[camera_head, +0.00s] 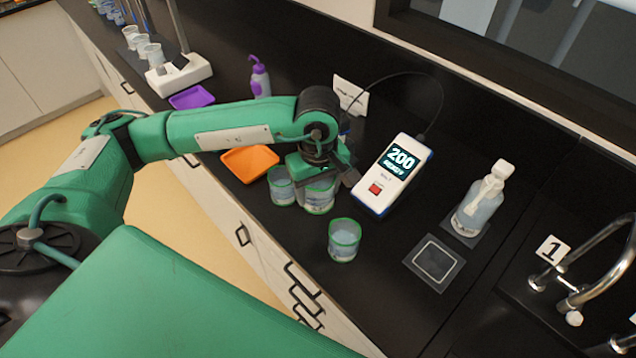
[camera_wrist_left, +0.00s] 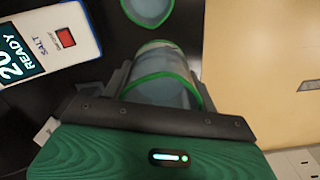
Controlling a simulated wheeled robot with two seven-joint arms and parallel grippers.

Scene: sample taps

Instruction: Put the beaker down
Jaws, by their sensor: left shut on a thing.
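My left gripper (camera_head: 328,180) is shut on a clear beaker (camera_head: 319,198) with a green rim and some liquid in it. In the left wrist view this beaker (camera_wrist_left: 160,77) sits between the two fingers of the gripper (camera_wrist_left: 158,90). It is over the black bench top, close to the front edge; I cannot tell whether its base touches the bench. A second green-rimmed beaker (camera_head: 281,188) stands just left of it. A third (camera_head: 344,240) stands apart, nearer and to the right. My right gripper is not in view.
A white salt meter (camera_head: 392,176) reading 200 READY lies right of the gripper. An orange tray (camera_head: 249,163) lies to the left. Bare bench surrounds the third beaker.

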